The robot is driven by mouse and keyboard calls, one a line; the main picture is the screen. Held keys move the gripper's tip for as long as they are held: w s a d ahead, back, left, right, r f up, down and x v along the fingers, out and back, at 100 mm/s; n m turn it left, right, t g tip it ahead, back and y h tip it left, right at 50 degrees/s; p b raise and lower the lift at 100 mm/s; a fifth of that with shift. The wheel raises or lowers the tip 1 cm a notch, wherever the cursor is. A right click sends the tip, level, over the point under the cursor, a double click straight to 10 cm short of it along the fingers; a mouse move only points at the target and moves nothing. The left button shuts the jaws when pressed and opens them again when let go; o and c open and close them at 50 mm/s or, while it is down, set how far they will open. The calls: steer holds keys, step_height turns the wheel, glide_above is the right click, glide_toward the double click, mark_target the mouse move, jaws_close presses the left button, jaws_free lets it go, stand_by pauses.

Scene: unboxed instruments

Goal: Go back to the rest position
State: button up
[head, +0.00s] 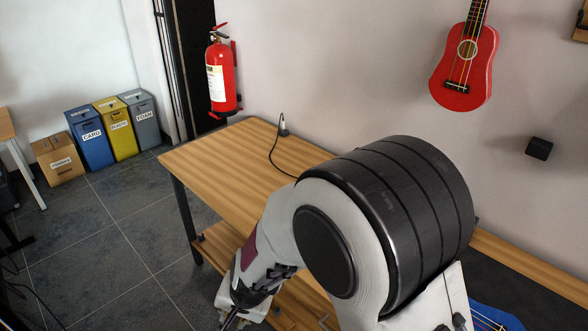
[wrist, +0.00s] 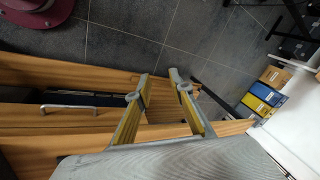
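My gripper (wrist: 158,88) shows in the wrist view with its two fingers apart and nothing between them. It points past the wooden bench's front, with grey tiled floor beyond. In the head view my arm bends down to the left in front of the wooden bench (head: 235,165), and the gripper is partly cut off at the bottom edge. A red ukulele (head: 480,75) hangs on the wall. Part of a blue stringed instrument (head: 497,319) shows at the bottom right; the rest is hidden or out of frame.
A bare black wall peg (head: 538,148) is right of the red ukulele. A fire extinguisher (head: 220,78) hangs on the wall. A cable (head: 271,153) lies on the bench. A metal handle (wrist: 70,107) is near the gripper. Bins (head: 88,138) stand far left; the floor between is clear.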

steer(key=s+d+r+n+t+h, duration=0.1)
steer(key=s+d+r, duration=0.4)
steer(key=d+r, duration=0.3)
steer(key=s+d+r+t+h, duration=0.1)
steer(key=s+d+r, duration=0.5)
steer(key=d, duration=0.6)
steer(key=s+d+r+n+t+h, duration=0.1)
steer(key=s+d+r, duration=0.5)
steer(key=d+r, duration=0.3)
steer(key=shift+d+r+n, duration=0.3)
steer(key=shift+d+r, duration=0.05)
steer(key=shift+d, duration=0.4)
steer(key=shift+a, duration=0.15)
stand_by(1.4)
